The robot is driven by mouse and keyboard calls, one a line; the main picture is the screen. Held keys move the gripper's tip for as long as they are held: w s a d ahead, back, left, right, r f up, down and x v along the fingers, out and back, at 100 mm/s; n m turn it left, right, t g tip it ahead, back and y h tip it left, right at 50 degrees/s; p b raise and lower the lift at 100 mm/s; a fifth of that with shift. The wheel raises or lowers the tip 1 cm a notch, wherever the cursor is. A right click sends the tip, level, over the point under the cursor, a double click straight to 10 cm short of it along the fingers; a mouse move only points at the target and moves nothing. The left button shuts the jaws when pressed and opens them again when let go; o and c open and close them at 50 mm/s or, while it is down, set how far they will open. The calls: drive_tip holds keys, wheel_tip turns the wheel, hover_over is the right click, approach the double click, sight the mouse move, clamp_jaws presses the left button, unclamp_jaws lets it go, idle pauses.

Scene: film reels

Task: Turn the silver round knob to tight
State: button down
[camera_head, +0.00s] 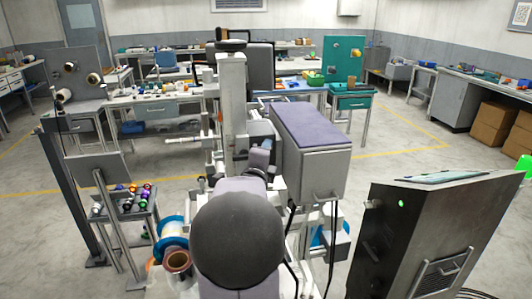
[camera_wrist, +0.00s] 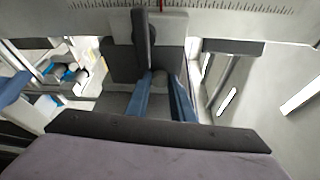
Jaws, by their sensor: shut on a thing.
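In the wrist view my gripper (camera_wrist: 161,85) has two blue fingers reaching to a dark grey block. Its fingertips are shut on the silver round knob (camera_wrist: 160,77), of which only a small grey part shows between them. A dark upright lever (camera_wrist: 142,42) stands just left of the knob, close to the left fingertip. In the head view my own arm hides the fingertips and the knob. I cannot tell from these frames how far the knob is turned.
A ruled scale (camera_wrist: 215,8) with a red mark runs above the block. A grey bracket (camera_wrist: 232,47) is to the right. In the head view a grey box with a purple top (camera_head: 312,125) is close right of my arm, and a dark cabinet (camera_head: 425,235) stands front right.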

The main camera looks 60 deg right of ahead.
drive_tip(key=c, duration=1.5)
unclamp_jaws()
drive_tip(key=shift+c, duration=0.2)
drive_tip(key=b+v, duration=0.2)
drive_tip(key=v, duration=0.5)
drive_tip(key=shift+a+b, duration=0.2)
drive_tip(key=shift+b, duration=0.15)
